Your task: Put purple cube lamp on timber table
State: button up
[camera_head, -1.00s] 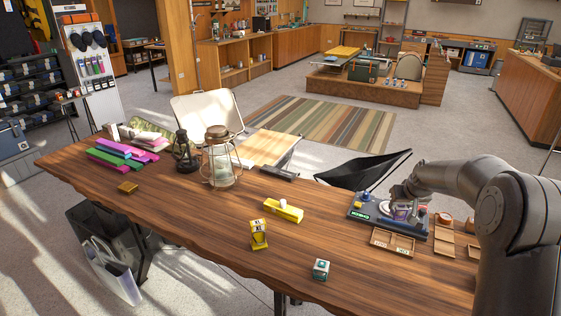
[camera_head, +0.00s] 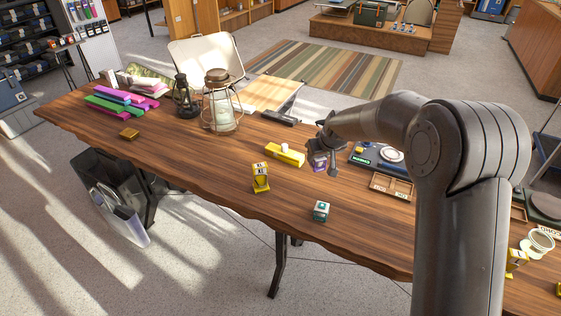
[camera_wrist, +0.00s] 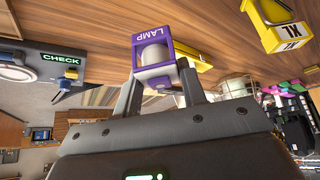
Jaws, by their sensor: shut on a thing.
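The purple cube lamp (camera_head: 319,163) is small, with a purple frame, a pale globe inside and "LAMP" on one face. My gripper (camera_head: 331,148) is shut on it, near the yellow block in the head view. In the wrist view the lamp (camera_wrist: 153,57) sits between the two fingers of my gripper (camera_wrist: 160,85). The timber table (camera_head: 225,165) is a long brown wooden top with a wavy front edge. The lamp is over this table, close to its surface; I cannot tell whether it touches.
A yellow block (camera_head: 285,154), a yellow XL box (camera_head: 261,178) and a small teal-topped cube (camera_head: 321,211) stand near the lamp. The blue check station (camera_head: 377,157) and a wooden tray (camera_head: 391,186) are to its right. Lanterns (camera_head: 220,110) stand farther left. Bare wood lies left of the XL box.

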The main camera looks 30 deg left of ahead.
jog(key=a+f, duration=0.1)
jog(key=a, duration=0.2)
jog(key=a+f, duration=0.4)
jog(key=a, duration=0.1)
jog(key=shift+s+a+f, duration=0.1)
jog(key=shift+s+a, duration=0.2)
jog(key=shift+s, duration=0.05)
jog(key=shift+f, duration=2)
jog(key=o, duration=1)
jog(key=shift+f, duration=0.15)
jog(key=shift+r, duration=0.3)
jog(key=v, duration=1.2)
jog(key=shift+f, duration=0.1)
